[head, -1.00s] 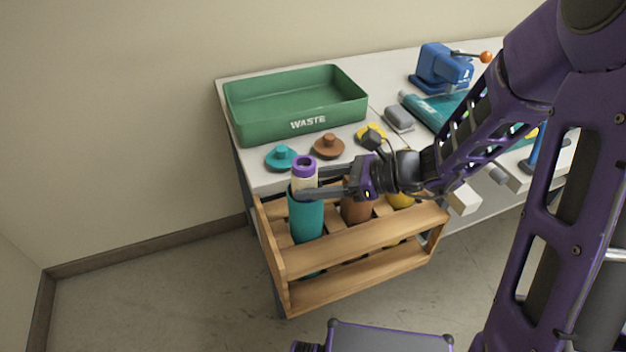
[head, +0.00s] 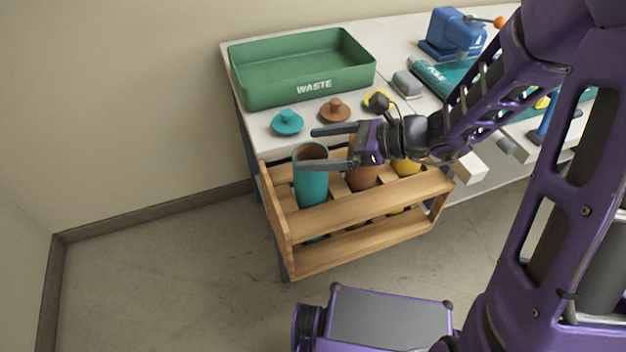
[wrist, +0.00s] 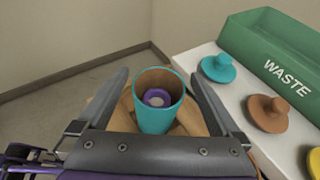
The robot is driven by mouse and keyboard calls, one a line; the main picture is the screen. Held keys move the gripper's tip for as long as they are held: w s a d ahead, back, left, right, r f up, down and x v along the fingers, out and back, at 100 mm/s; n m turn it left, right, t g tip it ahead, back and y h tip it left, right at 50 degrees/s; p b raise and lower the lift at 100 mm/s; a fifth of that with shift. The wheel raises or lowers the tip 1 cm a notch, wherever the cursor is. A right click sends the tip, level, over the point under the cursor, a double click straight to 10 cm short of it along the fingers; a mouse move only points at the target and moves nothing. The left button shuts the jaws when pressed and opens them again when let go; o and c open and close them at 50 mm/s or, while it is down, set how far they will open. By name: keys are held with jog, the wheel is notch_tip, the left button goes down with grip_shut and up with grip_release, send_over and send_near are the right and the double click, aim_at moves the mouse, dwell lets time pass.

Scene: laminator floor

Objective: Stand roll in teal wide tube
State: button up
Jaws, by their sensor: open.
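The teal wide tube (head: 311,185) stands upright in the wooden rack at its left end. The roll (wrist: 157,97) is down inside the tube; the wrist view shows its purple-rimmed end with a pale centre, below the tube's rim. The head view does not show the roll. My gripper (head: 326,148) is open and empty at the height of the tube's mouth. In the wrist view its fingers lie apart on either side of the teal tube (wrist: 155,120).
The wooden rack (head: 365,218) also holds a brown tube (head: 362,177) and a yellow tube (head: 407,167). Teal (head: 288,122) and brown (head: 335,110) lids lie on the table before the green waste bin (head: 262,92). A blue press (head: 455,35) stands at the back right.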

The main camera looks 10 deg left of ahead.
jog(key=shift+d+r, duration=0.1)
jog(key=shift+p+v, duration=1.3)
jog(key=shift+v, duration=1.05)
jog(key=shift+d, duration=0.1)
